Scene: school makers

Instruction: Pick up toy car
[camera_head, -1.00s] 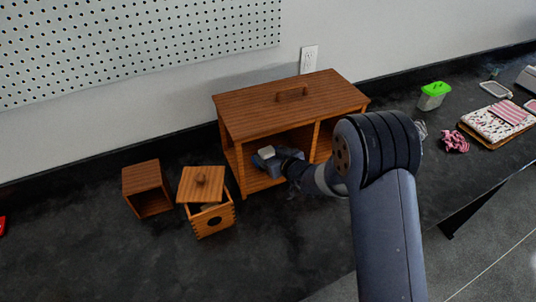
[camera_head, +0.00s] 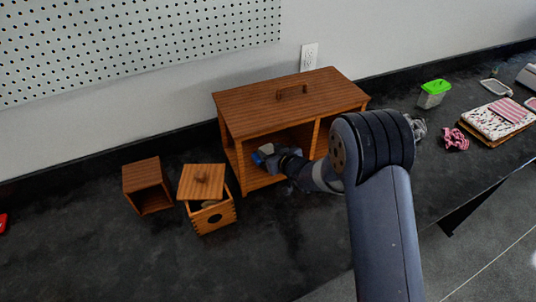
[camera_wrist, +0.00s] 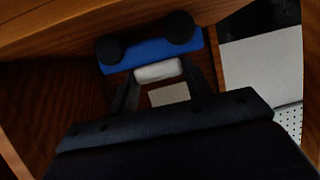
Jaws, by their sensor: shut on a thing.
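The toy car (camera_wrist: 150,52) is blue with black wheels and a white part. In the wrist view it sits at the tips of my gripper (camera_wrist: 160,78), whose two fingers are shut on it. In the head view a bit of the blue car (camera_head: 263,152) shows at my gripper (camera_head: 268,158), inside the left opening of the wooden cabinet (camera_head: 290,104). The car lies close to a wooden edge at the top of the wrist view. I cannot tell whether it touches the wood.
A small open wooden box (camera_head: 149,187) and a lidded wooden box (camera_head: 211,219) stand left of the cabinet. A green-lidded container (camera_head: 433,95), a pink scrunchie (camera_head: 453,139) and notebooks (camera_head: 497,121) lie to the right. The dark countertop (camera_head: 270,250) in front is clear.

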